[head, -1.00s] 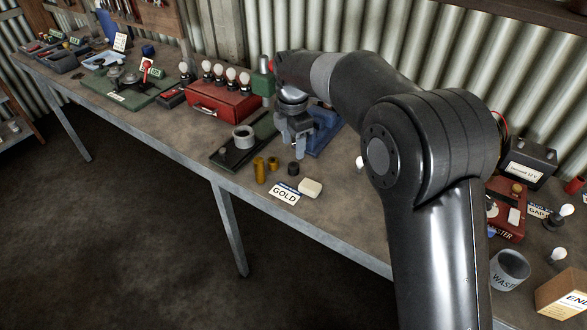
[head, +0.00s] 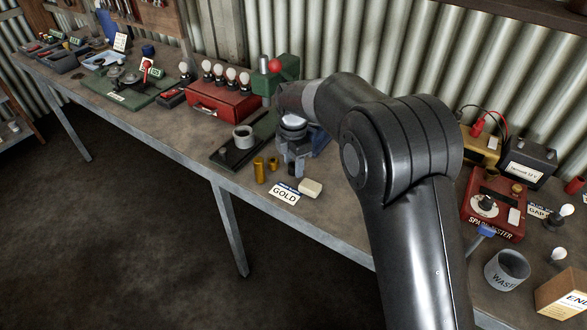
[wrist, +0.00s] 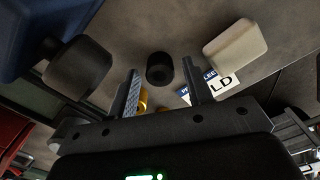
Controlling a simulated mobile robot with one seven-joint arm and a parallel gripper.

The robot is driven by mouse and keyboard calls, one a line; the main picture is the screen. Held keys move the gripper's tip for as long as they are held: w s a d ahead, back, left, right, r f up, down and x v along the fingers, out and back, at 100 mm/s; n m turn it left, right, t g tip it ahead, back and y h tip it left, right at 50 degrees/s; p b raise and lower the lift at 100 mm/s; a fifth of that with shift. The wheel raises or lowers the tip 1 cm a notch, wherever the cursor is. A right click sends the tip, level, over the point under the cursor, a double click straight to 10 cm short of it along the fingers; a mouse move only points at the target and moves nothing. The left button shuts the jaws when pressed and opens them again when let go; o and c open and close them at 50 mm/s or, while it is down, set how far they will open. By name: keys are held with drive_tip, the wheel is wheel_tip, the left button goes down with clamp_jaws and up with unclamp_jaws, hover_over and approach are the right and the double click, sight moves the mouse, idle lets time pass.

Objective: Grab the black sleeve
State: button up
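The black sleeve (wrist: 159,68) is a small hollow ring standing on the bench. In the wrist view it lies between and just beyond my two fingertips, with bare bench around it. My gripper (wrist: 160,72) is open, one finger to each side of the sleeve and no visible contact. In the head view my gripper (head: 294,170) points down close over the bench, and it hides the sleeve there.
Brass sleeves (head: 260,171) stand just left of my gripper. A cream block (head: 310,188) and a GOLD card (head: 285,194) lie in front. A blue tool (head: 321,142) is close behind. A grey ring (head: 243,137) sits on a dark green plate to the left.

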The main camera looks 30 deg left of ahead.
drive_tip(key=c, duration=0.8)
drive_tip(key=shift+r, duration=0.1)
